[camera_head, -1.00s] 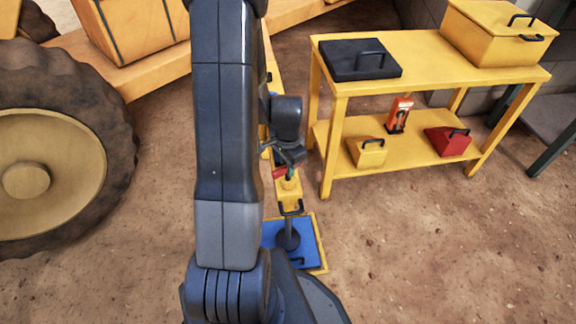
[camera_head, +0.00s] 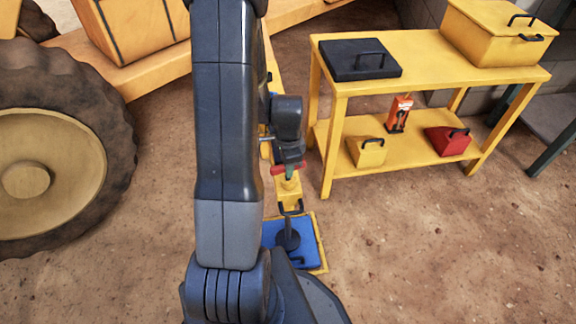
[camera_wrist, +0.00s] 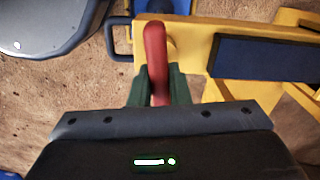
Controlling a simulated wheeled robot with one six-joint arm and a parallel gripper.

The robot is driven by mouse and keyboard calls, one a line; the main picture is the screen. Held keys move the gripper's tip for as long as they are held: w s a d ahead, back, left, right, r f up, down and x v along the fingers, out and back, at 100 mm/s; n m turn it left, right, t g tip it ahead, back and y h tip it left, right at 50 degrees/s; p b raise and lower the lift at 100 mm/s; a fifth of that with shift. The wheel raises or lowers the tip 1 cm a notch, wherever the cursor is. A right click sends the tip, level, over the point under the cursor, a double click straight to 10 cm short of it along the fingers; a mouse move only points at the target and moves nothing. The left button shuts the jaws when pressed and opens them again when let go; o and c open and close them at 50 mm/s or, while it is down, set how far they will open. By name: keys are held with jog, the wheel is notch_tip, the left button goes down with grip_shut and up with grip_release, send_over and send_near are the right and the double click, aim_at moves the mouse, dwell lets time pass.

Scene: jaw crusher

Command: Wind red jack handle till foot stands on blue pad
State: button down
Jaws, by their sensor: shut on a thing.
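My gripper (camera_head: 288,168) is beside the yellow jack leg (camera_head: 290,200), partly hidden behind my arm in the head view. In the wrist view my gripper (camera_wrist: 160,88) is shut on the red jack handle (camera_wrist: 154,45), which stands between its two dark green fingers. The red handle also shows as a small red piece at the gripper in the head view (camera_head: 275,170). The dark round foot (camera_head: 288,240) is below the leg, over the blue pad (camera_head: 272,231). From this angle I cannot tell whether the foot touches the pad.
A yellow bench (camera_head: 335,92) stands to the right, with a black case (camera_head: 350,62) and a yellow box (camera_head: 490,38) on top. Its lower shelf holds an orange tool (camera_head: 400,112) and two wedges. A big wheel (camera_head: 60,150) is at left. Open dirt lies at right front.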

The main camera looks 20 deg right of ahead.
jog(key=c, duration=1.4)
grip_release()
jog(key=shift+o, duration=0.2)
notch_tip(320, 180, up, 14)
jog(key=p, duration=0.3)
jog(key=shift+p, duration=0.4)
jog(key=shift+f, duration=0.1)
notch_tip(320, 180, down, 14)
jog(key=b, duration=0.3)
jog(key=shift+b, duration=0.4)
jog(key=shift+r, duration=0.25)
